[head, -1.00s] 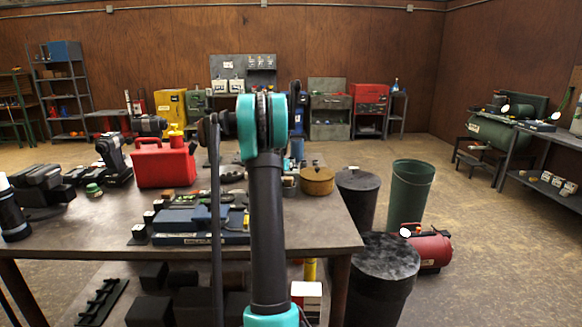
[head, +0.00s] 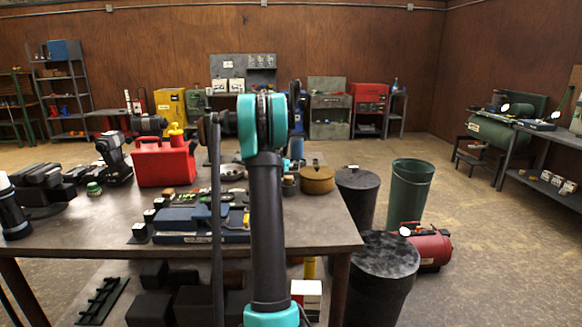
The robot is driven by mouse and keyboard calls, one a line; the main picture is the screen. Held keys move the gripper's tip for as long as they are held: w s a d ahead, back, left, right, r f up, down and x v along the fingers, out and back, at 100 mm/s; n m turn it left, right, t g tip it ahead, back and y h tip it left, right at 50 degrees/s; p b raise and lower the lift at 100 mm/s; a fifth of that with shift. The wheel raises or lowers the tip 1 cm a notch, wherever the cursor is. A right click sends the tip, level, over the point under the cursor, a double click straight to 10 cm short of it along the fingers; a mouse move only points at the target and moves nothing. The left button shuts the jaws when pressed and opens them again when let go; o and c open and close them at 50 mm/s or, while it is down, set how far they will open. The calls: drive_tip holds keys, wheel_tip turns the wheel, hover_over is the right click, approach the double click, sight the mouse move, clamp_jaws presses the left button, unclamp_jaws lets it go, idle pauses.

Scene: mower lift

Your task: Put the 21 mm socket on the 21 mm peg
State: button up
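In the head view my arm rises in the middle of the picture and hides part of the table (head: 100,240) behind it. My gripper does not show clearly; it is hidden behind the arm's upper joint. I cannot make out the 21 mm socket or the 21 mm peg. A blue case or tray (head: 180,222) lies near the table's front edge, left of my arm, with small dark and light pieces on and behind it, too small to identify.
A red fuel can (head: 165,164) and black power tools (head: 114,155) stand on the table's left half. A brown round tin (head: 317,180) sits at the right. Dark drums (head: 357,197), a green bin (head: 411,190) and a red compressor (head: 432,248) stand right of the table.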

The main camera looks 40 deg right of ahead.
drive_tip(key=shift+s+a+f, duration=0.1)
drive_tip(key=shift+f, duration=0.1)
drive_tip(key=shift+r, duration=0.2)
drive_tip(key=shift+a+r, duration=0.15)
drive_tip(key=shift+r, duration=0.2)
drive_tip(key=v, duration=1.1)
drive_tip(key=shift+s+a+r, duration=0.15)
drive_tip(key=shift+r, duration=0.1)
